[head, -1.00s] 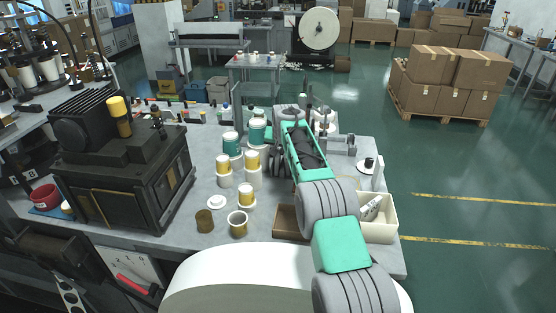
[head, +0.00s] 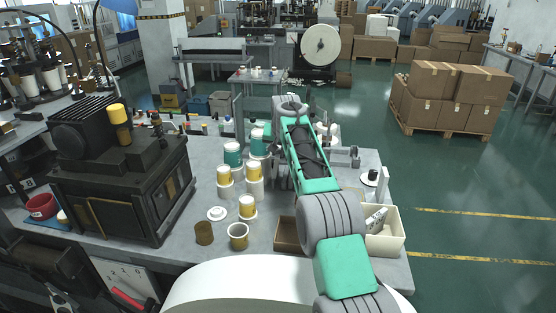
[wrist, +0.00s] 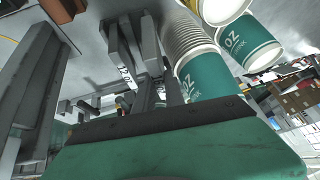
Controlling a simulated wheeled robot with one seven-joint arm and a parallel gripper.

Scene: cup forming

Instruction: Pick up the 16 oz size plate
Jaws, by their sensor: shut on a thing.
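My gripper (wrist: 148,92) shows in the wrist view beyond its green body, with its grey fingers shut on a grey metal piece (wrist: 142,48). A small white label (wrist: 125,73) reading about "12" shows beside the fingers. I cannot tell whether it is on the held piece or on one behind it, and I cannot read "16" anywhere. In the head view my green and grey arm (head: 310,155) reaches over the table, and its wrist hides the fingertips and the held piece.
Green paper cups (wrist: 208,76) stand close to the right of my gripper. On the table (head: 275,205) are green-banded cups (head: 232,153), yellow-banded cups (head: 247,206), a white bin (head: 386,232) and a dark machine (head: 118,185) at left. A grey upright (wrist: 30,95) stands at the wrist view's left.

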